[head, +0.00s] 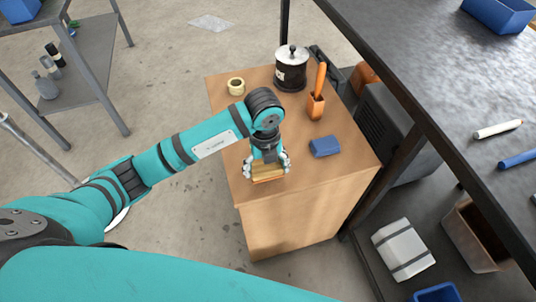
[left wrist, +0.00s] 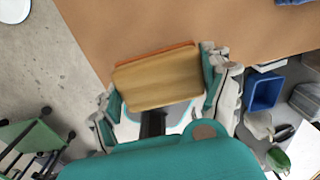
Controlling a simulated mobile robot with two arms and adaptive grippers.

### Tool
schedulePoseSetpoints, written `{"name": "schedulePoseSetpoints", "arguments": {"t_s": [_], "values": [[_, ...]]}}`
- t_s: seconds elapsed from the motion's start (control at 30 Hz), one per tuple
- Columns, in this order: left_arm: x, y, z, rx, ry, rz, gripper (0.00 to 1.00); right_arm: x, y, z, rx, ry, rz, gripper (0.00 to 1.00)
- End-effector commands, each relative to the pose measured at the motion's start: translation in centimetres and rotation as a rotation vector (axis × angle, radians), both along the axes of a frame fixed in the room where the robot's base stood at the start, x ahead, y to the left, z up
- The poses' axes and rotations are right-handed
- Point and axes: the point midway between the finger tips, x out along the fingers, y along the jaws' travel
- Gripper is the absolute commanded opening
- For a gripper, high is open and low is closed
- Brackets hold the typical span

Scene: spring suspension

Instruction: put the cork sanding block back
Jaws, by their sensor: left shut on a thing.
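My left gripper (head: 267,167) points down at the near-left part of the wooden cabinet top (head: 285,185). It is shut on the cork sanding block (head: 266,174), a tan block with an orange-brown layer along one side. In the left wrist view the block (left wrist: 160,82) lies between the two fingers of the left gripper (left wrist: 163,86), with the cabinet top (left wrist: 190,22) behind it. I cannot tell whether the block touches the top or hangs just above it. My right gripper is not in view.
On the cabinet stand a blue block (head: 325,146), an orange holder (head: 316,106) with an orange-handled tool, a dark lidded jar (head: 291,70) and a tape roll (head: 236,86). A dark workbench (head: 430,95) rises at the right. The cabinet's left edge drops to the floor.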

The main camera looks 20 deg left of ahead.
Motion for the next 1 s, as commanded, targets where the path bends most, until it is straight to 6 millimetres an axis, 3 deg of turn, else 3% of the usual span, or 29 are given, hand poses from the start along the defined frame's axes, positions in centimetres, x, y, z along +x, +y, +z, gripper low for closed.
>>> {"name": "schedulePoseSetpoints", "arguments": {"t_s": [0.13,0.4,0.63,1.0], "values": [[3.3,0.7,-0.2,-0.001,0.000,0.002,0.51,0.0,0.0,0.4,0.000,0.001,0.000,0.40],[5.9,1.2,-0.5,-0.001,-0.001,0.000,0.51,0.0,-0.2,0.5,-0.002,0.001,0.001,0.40],[5.7,1.2,-3.7,-0.001,0.003,-0.002,0.51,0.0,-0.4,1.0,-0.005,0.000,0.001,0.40],[5.8,1.3,-4.3,0.000,0.000,-0.003,0.51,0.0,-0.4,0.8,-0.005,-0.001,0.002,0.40]]}}
